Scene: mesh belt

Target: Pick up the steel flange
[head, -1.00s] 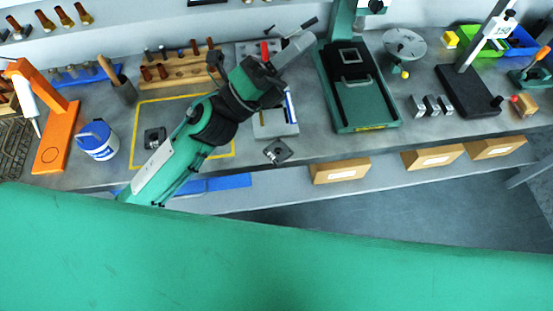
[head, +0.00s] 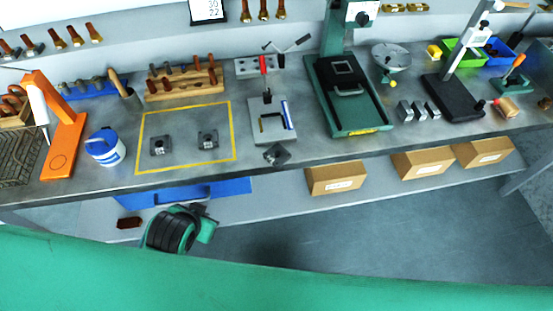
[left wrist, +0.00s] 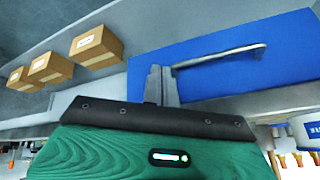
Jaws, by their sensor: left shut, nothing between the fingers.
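Two dark grey square flange-like parts with raised hubs, one at left (head: 158,146) and one at right (head: 207,139), sit apart inside the yellow outline on the bench. A third similar grey part (head: 277,154) lies turned at the bench's front edge, beside the clamp plate. I cannot tell which one is the steel flange. My left gripper (left wrist: 161,84) is shut and empty in the left wrist view, in front of the blue drawer (left wrist: 215,75). In the head view my left arm is low, below the bench's front edge, away from these parts; its fingertips are not clear there. My right gripper is out of view.
A blue-and-white tub (head: 105,148) and an orange stand (head: 66,145) are left of the yellow outline (head: 186,170). A wooden tool rack (head: 185,86) is behind it. A green press (head: 350,100) stands to the right. Cardboard boxes (head: 336,179) sit on the lower shelf.

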